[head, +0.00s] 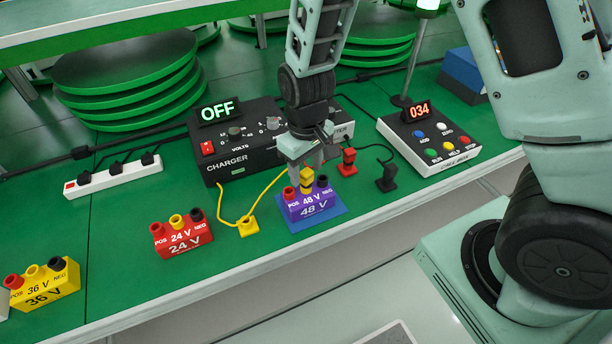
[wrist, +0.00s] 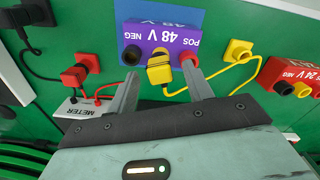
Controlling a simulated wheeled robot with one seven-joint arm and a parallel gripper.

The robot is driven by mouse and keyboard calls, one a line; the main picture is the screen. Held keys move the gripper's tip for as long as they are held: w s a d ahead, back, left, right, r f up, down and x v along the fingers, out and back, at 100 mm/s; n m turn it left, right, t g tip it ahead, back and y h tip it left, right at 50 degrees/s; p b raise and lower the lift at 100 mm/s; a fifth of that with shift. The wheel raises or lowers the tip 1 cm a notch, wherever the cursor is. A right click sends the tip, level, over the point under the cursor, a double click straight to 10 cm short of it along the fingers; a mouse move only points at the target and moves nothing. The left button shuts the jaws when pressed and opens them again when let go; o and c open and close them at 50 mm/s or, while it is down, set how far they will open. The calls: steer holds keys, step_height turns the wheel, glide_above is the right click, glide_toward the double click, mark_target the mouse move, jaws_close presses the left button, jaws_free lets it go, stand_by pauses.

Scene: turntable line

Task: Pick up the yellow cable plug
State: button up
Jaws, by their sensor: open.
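The yellow cable plug (head: 306,180) with a dark band stands upright at the middle socket of the purple 48 V block (head: 312,207), between its red and black sockets. It also shows in the wrist view (wrist: 160,69), with yellow cable near its lower end. My gripper (head: 307,172) points down over the block, open. In the wrist view its fingers (wrist: 160,78) lie on either side of the plug, with gaps visible on both sides. I cannot tell whether the plug is fully seated. The yellow cable (head: 265,193) loops left of the block.
A yellow square holder (head: 247,228) lies left of the block. The red plug (head: 347,161) and black plug (head: 387,179) stand to the right. The charger box (head: 235,158) is behind, reading OFF. The red 24 V block (head: 182,237) and yellow 36 V block (head: 47,285) are at left.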

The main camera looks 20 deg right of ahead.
mark_target(306, 171)
steer(key=shift+f, duration=0.85)
steer(key=c, duration=1)
steer(key=shift+o, duration=0.2)
step_height(306, 171, up, 10)
steer(key=shift+r, duration=0.1)
